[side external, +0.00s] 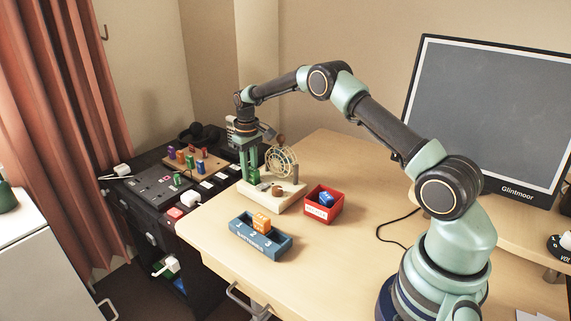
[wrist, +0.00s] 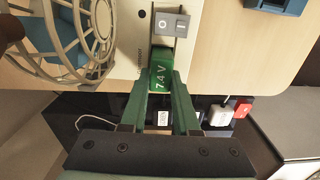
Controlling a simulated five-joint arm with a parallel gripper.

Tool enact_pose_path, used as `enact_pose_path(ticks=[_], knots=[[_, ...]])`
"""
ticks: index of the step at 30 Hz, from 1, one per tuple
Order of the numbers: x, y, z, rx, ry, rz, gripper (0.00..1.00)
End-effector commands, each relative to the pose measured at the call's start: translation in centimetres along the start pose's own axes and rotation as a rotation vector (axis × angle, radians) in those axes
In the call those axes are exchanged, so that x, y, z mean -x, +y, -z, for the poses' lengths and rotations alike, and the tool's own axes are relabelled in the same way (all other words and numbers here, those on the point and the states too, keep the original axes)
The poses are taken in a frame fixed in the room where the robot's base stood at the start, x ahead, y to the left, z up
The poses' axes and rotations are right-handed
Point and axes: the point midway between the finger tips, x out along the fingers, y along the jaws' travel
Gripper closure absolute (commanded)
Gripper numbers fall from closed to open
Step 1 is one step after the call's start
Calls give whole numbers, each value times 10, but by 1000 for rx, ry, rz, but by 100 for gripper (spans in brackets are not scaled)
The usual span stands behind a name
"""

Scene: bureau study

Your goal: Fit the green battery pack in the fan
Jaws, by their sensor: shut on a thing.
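The fan (side external: 281,162) has a round wire cage on a pale base (side external: 288,194) near the left edge of the desk. The cage also shows at the upper left of the wrist view (wrist: 72,40). My gripper (side external: 252,176) reaches down over the base's left end. In the wrist view its green fingers (wrist: 160,88) are shut on the green battery pack (wrist: 160,76), marked 7.4 V. The pack is at the base's edge, close to a grey rocker switch (wrist: 169,24). I cannot tell whether it is seated or above the base.
A blue numbered tray (side external: 262,247) with an orange pack (side external: 261,223) stands in front. A red bin (side external: 324,211) holds a blue pack (side external: 326,199). A dark cabinet top with a board of coloured blocks (side external: 190,163) lies left.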

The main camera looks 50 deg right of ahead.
Motion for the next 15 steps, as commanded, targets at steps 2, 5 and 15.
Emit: enact_pose_path(ticks=[2,5,15], knots=[[-2,0,0,0,1,0,100],[-3,0,0,0,1,0,100],[-5,0,0,0,1,0,52]])
